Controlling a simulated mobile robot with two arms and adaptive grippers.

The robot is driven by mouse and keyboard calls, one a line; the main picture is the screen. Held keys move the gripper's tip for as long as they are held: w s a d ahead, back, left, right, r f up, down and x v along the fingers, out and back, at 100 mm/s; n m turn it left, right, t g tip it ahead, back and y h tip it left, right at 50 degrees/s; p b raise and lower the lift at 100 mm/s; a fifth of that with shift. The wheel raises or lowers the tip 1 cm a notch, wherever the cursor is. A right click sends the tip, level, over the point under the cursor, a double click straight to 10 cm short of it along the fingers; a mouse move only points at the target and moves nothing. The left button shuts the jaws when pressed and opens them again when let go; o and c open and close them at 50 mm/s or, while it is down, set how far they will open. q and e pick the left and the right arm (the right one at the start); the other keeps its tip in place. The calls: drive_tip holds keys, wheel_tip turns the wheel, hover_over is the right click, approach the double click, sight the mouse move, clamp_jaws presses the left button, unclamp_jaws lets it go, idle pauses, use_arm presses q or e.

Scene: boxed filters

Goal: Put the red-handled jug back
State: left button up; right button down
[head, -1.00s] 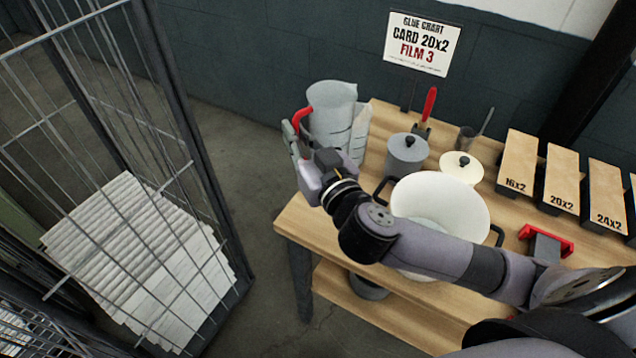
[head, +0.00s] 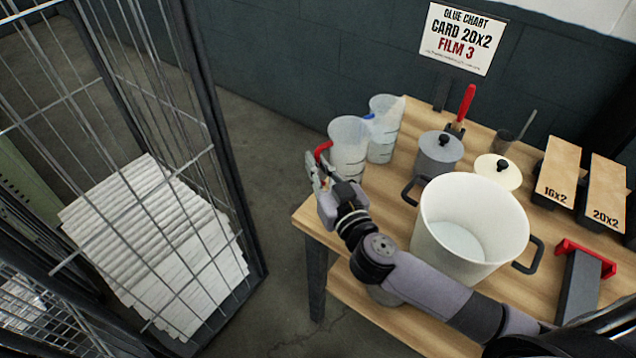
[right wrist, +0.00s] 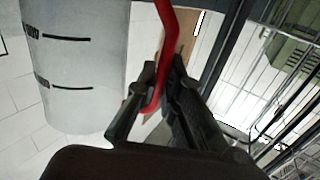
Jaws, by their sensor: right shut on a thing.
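The red-handled jug (head: 349,147) is a translucent white measuring jug with dark marks, upright at the left end of the wooden bench (head: 312,212). My right gripper (head: 318,168) is shut on its red handle, on the jug's left side. In the right wrist view the fingers (right wrist: 160,95) close around the lower part of the red handle, with the jug's wall (right wrist: 75,60) beside them. The jug's base is partly hidden by the gripper, so I cannot tell for certain whether it touches the bench. My left gripper is not in view.
A blue-handled jug (head: 384,125) stands just behind it. A wire cage (head: 215,130) with stacked white sheets stands left.

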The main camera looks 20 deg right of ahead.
wheel_tip(320, 180, down, 4)
drive_tip(key=shift+f+b, duration=0.25)
drive_tip(key=shift+b, duration=0.7)
drive_tip(key=shift+r, duration=0.1)
drive_tip(key=c, duration=2.2)
unclamp_jaws()
drive_tip(key=shift+f, duration=0.2)
drive_tip(key=o, duration=0.5)
drive_tip(key=shift+r, duration=0.1)
